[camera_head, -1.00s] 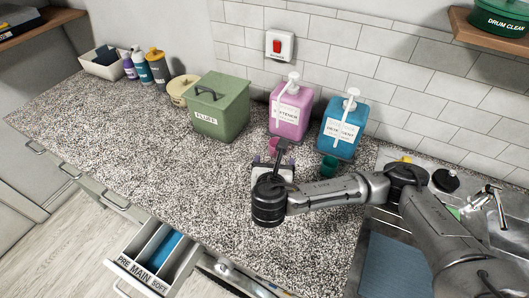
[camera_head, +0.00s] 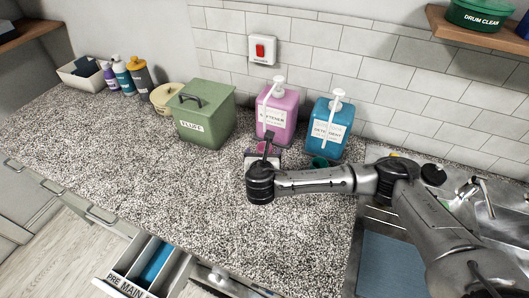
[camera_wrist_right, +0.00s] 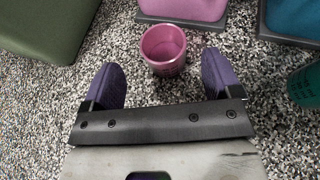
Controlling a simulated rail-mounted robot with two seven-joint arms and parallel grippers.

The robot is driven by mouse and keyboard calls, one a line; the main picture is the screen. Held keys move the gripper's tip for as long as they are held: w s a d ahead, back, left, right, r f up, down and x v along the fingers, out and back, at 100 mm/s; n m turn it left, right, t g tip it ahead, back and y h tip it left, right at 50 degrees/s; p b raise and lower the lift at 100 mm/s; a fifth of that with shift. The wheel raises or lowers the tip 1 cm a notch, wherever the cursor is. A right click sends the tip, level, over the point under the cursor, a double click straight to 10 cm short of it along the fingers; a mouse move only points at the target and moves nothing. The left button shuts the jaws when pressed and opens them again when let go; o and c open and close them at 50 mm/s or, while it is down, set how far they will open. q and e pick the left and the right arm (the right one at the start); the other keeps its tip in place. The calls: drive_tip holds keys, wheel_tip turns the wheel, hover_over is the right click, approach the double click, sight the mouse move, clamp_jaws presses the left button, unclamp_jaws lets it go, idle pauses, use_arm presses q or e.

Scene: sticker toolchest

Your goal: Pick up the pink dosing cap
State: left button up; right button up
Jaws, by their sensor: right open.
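The pink dosing cap (camera_wrist_right: 165,52) stands upright on the speckled counter in the right wrist view, its open mouth up. My right gripper (camera_wrist_right: 168,80) is open, with its two purple-padded fingers to the left and right of the cap's near side. The fingers do not appear to touch the cap. In the head view my right gripper (camera_head: 262,156) is low over the counter in front of the pink dispenser, and it largely hides the cap. My left gripper is in neither current view.
The pink dispenser (camera_head: 278,108) and blue dispenser (camera_head: 329,128) stand behind, with a green cap (camera_wrist_right: 306,85) to the right. A green fluff bin (camera_head: 205,112) stands left. An open drawer (camera_head: 150,268) juts out below. The counter's left front is clear.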

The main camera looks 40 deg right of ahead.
drive_tip(key=shift+x, duration=2.05)
drive_tip(key=shift+s+f, duration=0.1)
drive_tip(key=shift+c, duration=0.3)
drive_tip(key=c, duration=0.9)
